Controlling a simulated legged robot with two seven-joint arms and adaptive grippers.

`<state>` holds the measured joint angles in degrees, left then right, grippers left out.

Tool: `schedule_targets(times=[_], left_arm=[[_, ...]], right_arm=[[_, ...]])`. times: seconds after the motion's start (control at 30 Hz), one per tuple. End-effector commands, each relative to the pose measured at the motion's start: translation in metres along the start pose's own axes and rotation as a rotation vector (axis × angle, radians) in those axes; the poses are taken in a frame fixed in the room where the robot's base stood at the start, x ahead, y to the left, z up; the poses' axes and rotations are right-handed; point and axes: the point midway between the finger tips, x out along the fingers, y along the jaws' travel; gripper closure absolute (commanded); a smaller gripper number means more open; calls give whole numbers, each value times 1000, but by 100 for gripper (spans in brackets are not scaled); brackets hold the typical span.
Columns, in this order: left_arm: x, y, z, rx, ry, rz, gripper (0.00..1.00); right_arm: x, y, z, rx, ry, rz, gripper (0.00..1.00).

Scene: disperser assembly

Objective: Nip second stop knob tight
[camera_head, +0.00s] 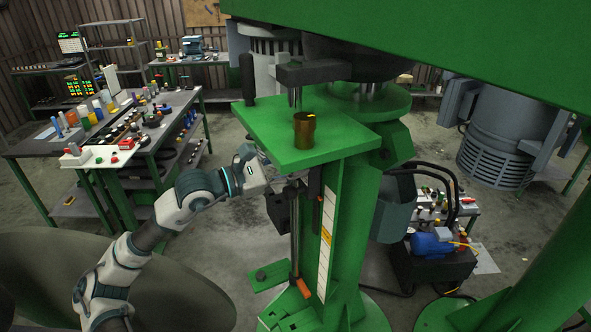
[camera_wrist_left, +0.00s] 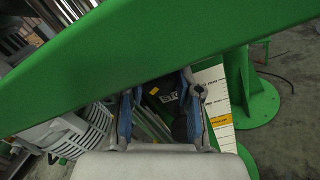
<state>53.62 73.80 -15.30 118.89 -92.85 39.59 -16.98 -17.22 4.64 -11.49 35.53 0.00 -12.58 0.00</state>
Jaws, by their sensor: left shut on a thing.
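My left gripper (camera_head: 277,180) reaches in from the left, just under the edge of the green plate, beside the stop rod (camera_head: 295,238). In the left wrist view, the fingers of my left gripper (camera_wrist_left: 160,92) stand either side of a dark stop knob (camera_wrist_left: 164,100) with pale lettering and a small yellow mark. The gripper is shut on it, though the exact contact is partly hidden. A dark block (camera_head: 278,210) shows just below the gripper in the head view. A white scale strip (camera_head: 328,240) with a yellow band runs beside the rod. My right gripper is not in view.
The green plate (camera_head: 275,125) overhangs the gripper and carries a brown cylinder (camera_head: 304,130). The green column (camera_head: 355,225) stands close on the right. A workbench with several small parts (camera_head: 130,130) is at the left. A grey curved surface (camera_head: 190,285) lies below my arm.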

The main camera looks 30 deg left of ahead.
Motion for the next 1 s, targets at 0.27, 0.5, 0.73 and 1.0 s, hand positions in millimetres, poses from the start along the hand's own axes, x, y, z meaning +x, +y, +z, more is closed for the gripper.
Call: schedule_targets(times=[0.27,0.5,0.73,1.0], left_arm=[[-2,4,4,267,-9,14,100],[-2,4,4,495,-8,17,100],[-2,4,4,713,-8,18,100],[-3,5,4,969,-4,21,100]], right_arm=[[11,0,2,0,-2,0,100],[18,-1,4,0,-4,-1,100],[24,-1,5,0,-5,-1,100],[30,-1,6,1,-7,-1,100]])
